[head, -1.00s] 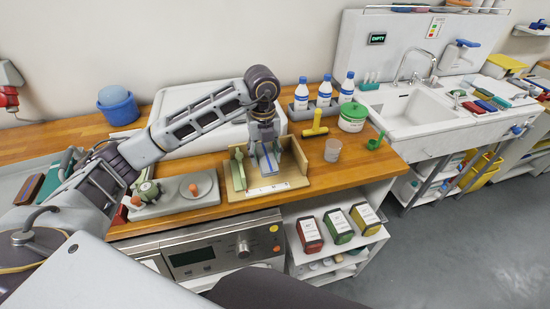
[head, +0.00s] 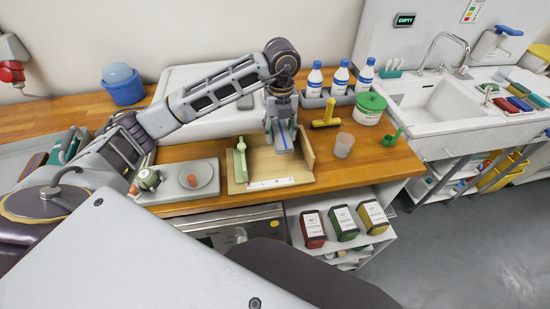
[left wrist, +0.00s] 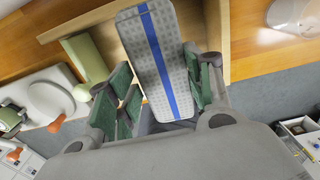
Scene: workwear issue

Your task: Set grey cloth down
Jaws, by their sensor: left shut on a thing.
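The grey cloth (head: 285,142) is a folded pad with a blue stripe. My left gripper (head: 281,128) is shut on it and holds it over the wooden tray (head: 238,186), toward its right side. The left wrist view shows the cloth (left wrist: 153,50) between the green finger pads of the left gripper (left wrist: 163,88), with its length pointing away from the palm. I cannot tell whether its lower end touches the tray floor. My right gripper is not in view.
A grey plate with a dish (head: 204,176) lies to the left. A yellow tool (head: 326,115), a clear cup (head: 343,146) and a green-lidded tub (head: 369,109) stand to the right.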

